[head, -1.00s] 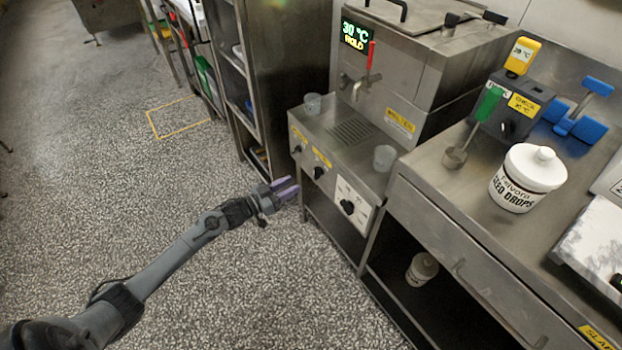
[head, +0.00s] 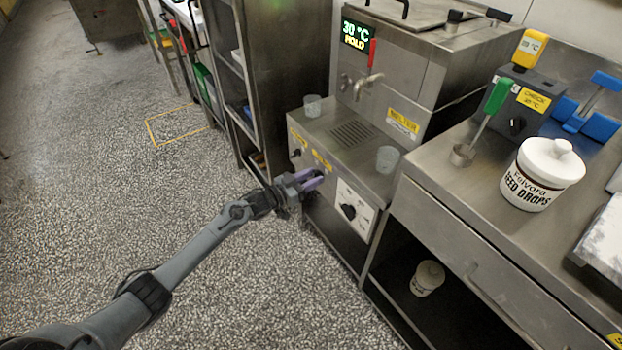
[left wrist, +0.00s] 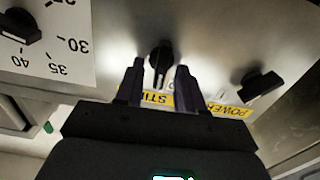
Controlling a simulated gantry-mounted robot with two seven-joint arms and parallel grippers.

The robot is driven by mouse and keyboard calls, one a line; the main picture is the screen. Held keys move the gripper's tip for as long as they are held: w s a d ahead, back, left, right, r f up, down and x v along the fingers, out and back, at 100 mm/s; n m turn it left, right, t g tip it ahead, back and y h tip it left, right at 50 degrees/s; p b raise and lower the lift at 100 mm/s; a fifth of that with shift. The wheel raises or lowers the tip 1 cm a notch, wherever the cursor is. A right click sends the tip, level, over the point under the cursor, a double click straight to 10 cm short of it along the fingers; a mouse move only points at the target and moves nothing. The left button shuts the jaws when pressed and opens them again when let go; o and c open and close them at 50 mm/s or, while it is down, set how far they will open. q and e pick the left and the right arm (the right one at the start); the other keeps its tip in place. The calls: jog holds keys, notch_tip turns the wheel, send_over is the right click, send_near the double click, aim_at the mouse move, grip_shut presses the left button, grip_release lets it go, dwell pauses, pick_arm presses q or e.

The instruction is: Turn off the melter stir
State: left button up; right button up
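The melter (head: 400,75) is a steel machine with a lit display reading 30 °C HOLD. Its lower front panel carries black knobs and yellow labels. In the left wrist view, the stir knob (left wrist: 160,54) sits above a partly covered yellow "STI…" label (left wrist: 157,98). My left gripper (head: 312,178) is at this panel, its purple fingers pointing at it. In the left wrist view, the gripper (left wrist: 160,68) is open, one finger on each side of the stir knob, with gaps visible. In the head view the gripper hides the stir knob. My right gripper is out of view.
The power knob (left wrist: 261,84) is to the right in the left wrist view, the dial knob (left wrist: 20,27) to the left. Two clear cups (head: 387,159) (head: 312,105) stand on the melter's ledge. A steel rack (head: 285,70) stands left; floor before the panel is clear.

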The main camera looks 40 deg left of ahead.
pick_arm(q)
grip_shut()
jog(key=shift+r, duration=0.1)
jog(key=n+p, duration=0.5)
jog(key=shift+a+n, duration=0.2)
jog(key=shift+n, duration=0.1)
grip_release()
jog(key=shift+p, duration=0.3)
